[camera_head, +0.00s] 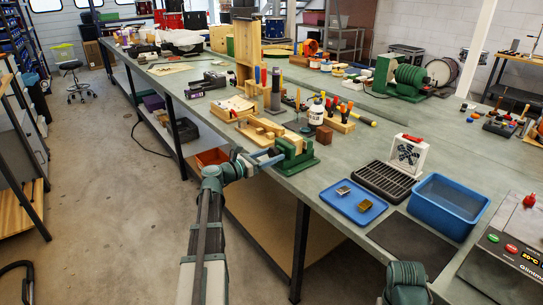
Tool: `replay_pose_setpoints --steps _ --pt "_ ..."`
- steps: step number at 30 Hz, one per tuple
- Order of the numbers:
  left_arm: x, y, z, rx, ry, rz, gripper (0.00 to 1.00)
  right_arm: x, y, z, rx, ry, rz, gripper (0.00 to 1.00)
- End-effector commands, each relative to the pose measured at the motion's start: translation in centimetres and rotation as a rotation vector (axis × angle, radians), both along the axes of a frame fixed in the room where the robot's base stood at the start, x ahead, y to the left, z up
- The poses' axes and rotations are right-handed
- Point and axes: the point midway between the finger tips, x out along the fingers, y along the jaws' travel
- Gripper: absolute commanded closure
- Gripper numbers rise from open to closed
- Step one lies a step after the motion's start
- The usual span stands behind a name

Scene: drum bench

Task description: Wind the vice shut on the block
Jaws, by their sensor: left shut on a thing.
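My right gripper is out of view; only a part of my right arm shows at the bottom right.
A blue tray (337,196) with two small metal pieces, a black rack (384,182) and a blue bin (449,207) stand right of the vice.

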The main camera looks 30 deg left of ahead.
Motion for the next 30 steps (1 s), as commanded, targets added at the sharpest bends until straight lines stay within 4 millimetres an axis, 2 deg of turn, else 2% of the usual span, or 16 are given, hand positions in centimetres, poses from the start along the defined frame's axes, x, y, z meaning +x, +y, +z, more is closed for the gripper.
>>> replay_pose_setpoints --steps 1,3,7,18,28,29,30 --pt "-0.02 0.01 0.0 0.0 0.0 0.0 0.83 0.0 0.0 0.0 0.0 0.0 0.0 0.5" --pt "-0.02 0.01 0.0 0.0 0.0 0.0 0.93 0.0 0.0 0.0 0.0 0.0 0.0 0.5" --pt "-0.02 0.01 -0.01 0.035 -0.015 0.0 0.93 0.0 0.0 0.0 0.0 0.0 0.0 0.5" --pt "-0.03 0.0 -0.01 0.296 -0.122 0.0 0.93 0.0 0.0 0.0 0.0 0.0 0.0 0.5" --pt "-0.05 0.0 -0.02 0.309 -0.127 0.0 0.93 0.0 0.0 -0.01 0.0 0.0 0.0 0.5" --pt "-0.05 0.0 -0.02 0.309 -0.128 0.0 0.32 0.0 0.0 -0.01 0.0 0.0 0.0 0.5" --pt "-0.05 0.0 -0.02 0.309 -0.128 0.0 0.25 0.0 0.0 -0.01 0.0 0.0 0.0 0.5"
